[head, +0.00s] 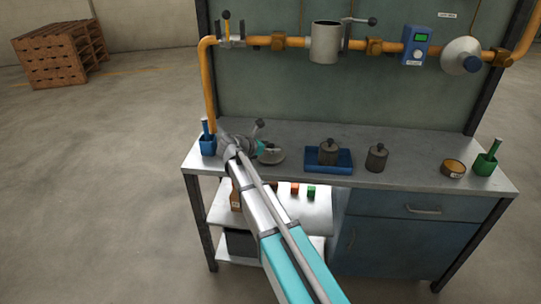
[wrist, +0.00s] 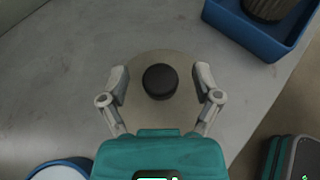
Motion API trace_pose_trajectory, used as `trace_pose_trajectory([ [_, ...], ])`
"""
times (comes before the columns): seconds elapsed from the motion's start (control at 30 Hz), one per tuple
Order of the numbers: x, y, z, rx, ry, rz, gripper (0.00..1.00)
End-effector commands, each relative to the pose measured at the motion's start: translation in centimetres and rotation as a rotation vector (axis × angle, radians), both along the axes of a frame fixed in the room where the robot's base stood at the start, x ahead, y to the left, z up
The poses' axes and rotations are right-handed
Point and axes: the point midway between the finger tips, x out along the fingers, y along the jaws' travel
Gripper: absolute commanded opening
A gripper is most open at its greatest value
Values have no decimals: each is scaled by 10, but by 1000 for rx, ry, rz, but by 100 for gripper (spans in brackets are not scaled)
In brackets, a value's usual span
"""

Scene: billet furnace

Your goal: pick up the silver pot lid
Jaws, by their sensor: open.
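The silver pot lid (head: 272,157) lies on the bench top, left of the blue tray, partly hidden by my gripper in the head view. In the wrist view the lid (wrist: 150,57) is a round grey-beige disc with a black knob (wrist: 160,82) at its middle. My gripper (wrist: 160,77) is open, with one finger on each side of the knob and a gap to it on both sides. It appears over the lid in the head view too (head: 264,147). I cannot tell its height above the lid.
The blue tray (head: 313,166) holds a dark grey weight (head: 329,152); another weight (head: 377,158) stands right of it. A blue container (head: 208,146) is at the left end. A tan round container (head: 453,168) and a green one (head: 485,165) are at the right. An orange pipe (head: 291,42) runs above.

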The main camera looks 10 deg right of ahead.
Motion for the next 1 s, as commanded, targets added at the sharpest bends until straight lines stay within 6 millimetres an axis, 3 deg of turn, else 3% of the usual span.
trace_pose_trajectory([
  [0.23,0,0,0,0,0,0,81],
  [0.27,0,0,0,0,0,0,78],
  [0.6,0,0,0,0,0,0,15],
  [0.7,0,0,0,0,0,0,0],
  [1.0,0,0,0,0,0,0,0],
])
